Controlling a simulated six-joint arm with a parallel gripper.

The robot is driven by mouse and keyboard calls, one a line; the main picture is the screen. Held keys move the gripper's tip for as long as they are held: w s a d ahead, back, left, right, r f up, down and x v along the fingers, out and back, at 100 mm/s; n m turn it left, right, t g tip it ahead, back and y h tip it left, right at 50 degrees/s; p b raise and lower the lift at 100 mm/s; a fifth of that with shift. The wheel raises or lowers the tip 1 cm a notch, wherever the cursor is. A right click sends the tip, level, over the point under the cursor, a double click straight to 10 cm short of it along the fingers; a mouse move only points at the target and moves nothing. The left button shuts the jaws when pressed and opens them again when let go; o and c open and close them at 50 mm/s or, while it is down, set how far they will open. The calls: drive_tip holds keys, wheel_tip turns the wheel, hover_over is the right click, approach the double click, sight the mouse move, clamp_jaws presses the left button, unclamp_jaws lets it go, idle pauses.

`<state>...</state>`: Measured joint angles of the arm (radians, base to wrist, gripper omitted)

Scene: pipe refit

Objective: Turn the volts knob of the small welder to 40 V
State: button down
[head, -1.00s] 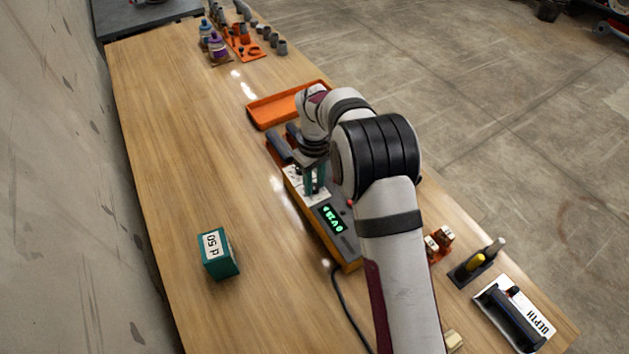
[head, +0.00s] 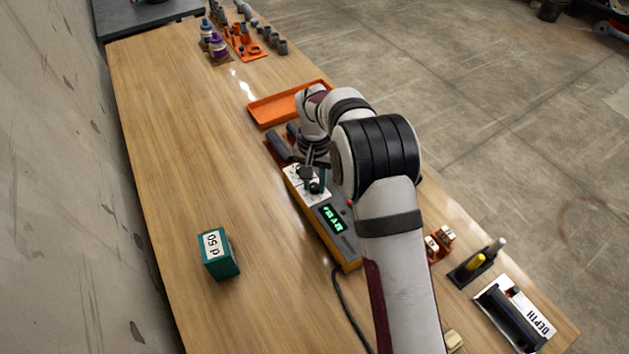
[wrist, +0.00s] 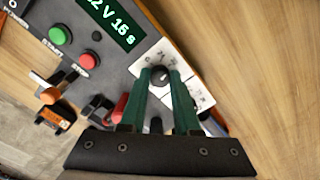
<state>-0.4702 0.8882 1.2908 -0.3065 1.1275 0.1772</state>
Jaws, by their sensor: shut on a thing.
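The small welder (head: 345,252) is a grey and orange box on the bench, with a lit green display (head: 333,218). In the wrist view the display (wrist: 108,22) ends in "2 V" and a seconds figure; its left part is cut off. The dark round volts knob (wrist: 159,77) sits on a white dial plate (wrist: 198,92) with printed numbers, partly covered by my fingers. My gripper (wrist: 161,73) has its green fingers shut on the knob, one on each side. In the head view my gripper (head: 316,184) is over the dial end of the welder.
A green start button (wrist: 60,35) and a red stop button (wrist: 88,61) lie beside the dial. An orange tray (head: 268,110) is beyond the welder. A teal box (head: 221,262) stands left, with clear bench around it.

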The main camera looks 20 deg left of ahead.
drive_tip(key=m, duration=0.5)
drive_tip(key=shift+m, duration=2.3)
drive_tip(key=c, duration=0.6)
unclamp_jaws()
